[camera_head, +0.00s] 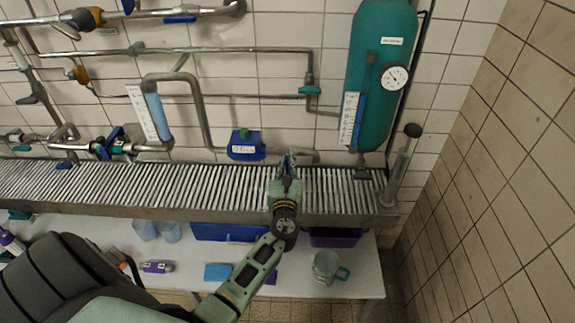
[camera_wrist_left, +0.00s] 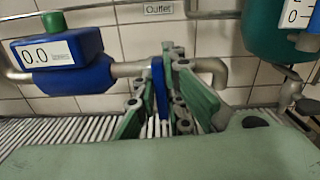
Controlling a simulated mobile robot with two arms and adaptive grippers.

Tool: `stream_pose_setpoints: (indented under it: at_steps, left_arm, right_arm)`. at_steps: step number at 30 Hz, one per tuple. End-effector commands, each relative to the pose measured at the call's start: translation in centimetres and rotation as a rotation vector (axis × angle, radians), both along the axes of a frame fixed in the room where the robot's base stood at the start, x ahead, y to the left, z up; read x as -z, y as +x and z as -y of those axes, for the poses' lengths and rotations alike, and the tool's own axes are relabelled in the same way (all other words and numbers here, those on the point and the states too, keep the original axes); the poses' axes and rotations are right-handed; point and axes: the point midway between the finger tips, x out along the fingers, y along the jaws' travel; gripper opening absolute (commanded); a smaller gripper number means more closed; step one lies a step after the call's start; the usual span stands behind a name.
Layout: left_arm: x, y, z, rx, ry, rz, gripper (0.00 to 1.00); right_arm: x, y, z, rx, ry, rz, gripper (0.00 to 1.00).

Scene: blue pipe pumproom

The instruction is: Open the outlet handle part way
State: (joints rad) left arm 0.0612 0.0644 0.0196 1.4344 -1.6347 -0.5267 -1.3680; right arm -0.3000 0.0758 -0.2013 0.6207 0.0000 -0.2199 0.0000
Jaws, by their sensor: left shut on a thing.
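The outlet handle is a narrow blue lever (camera_wrist_left: 158,82) on a grey pipe (camera_wrist_left: 208,66), below a label reading "Outlet" (camera_wrist_left: 158,8). In the wrist view it appears nearly edge-on and stands out from the pipe towards me. My left gripper (camera_head: 287,164) reaches the pipe just above the grating in the head view. Its green fingers are closed around the lever, one on each side. In the head view only a small bit of blue shows at the fingertips. My right gripper is not in view.
A blue flow meter (camera_head: 246,147) with a green knob sits left of the handle. A teal tank (camera_head: 381,65) with a gauge (camera_head: 395,77) stands to the right. The metal grating (camera_head: 150,188) runs below. A white table (camera_head: 362,275) holds a jug (camera_head: 327,268).

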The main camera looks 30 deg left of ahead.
Motion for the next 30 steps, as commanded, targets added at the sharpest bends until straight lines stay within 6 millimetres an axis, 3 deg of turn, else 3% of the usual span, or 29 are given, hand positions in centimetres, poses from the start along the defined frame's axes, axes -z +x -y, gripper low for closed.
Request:
stream_pose_setpoints:
  at_steps: [30]
  left_arm:
    - [0.8,-0.3,-0.4,0.000,-0.762,0.466,0.00]
  right_arm:
    - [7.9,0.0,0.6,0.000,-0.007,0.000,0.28]
